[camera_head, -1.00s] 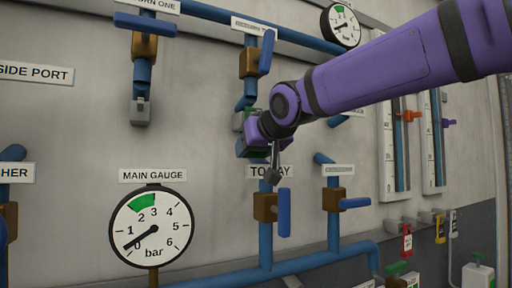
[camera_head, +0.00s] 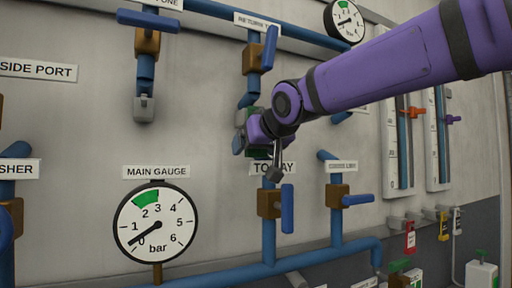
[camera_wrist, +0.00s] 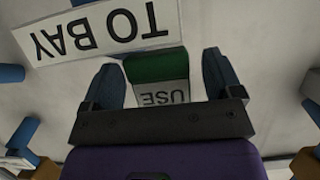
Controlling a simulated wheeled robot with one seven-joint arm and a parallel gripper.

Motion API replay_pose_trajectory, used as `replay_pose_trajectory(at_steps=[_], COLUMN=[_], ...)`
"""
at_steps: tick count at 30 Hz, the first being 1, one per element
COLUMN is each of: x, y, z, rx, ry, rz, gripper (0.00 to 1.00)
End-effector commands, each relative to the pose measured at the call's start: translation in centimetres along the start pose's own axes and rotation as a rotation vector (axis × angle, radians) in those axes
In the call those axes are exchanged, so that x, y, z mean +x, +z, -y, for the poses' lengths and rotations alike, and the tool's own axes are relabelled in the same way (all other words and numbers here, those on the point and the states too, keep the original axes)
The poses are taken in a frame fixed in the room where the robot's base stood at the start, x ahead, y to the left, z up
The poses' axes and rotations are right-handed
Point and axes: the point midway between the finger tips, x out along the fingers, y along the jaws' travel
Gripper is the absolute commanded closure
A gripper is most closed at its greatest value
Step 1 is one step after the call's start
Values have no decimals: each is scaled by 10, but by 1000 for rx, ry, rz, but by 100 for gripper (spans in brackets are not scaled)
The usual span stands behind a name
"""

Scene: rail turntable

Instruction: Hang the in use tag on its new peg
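The in use tag (camera_wrist: 160,92) shows in the wrist view with a green top and a pale lower part reading "USE" upside down. My gripper (camera_wrist: 160,65) has its two dark blue fingers apart, one on each side of the tag. A gap shows between the tag and the right finger; on the left they look close, and I cannot tell if they touch. In the head view my gripper (camera_head: 246,134) is at the wall, just above the "TO BAY" sign (camera_head: 272,168), with green beside it. My wrist hides most of the fingers there. The tag's peg is not visible.
Blue pipes with valves surround my gripper; one blue-handled valve (camera_head: 287,208) is just below. The main gauge (camera_head: 156,222) is at lower left. Bare wall lies left of my gripper.

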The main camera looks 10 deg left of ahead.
Motion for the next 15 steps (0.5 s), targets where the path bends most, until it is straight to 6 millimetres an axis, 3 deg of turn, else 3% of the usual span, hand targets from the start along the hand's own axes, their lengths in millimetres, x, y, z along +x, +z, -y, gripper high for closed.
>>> replay_pose_trajectory(at_steps=[8, 15], x=[-2, -29], y=[0, -1], z=[0, 0], rx=[0, 0], ry=[0, 1], rz=[0, -2], gripper=[16, 16])
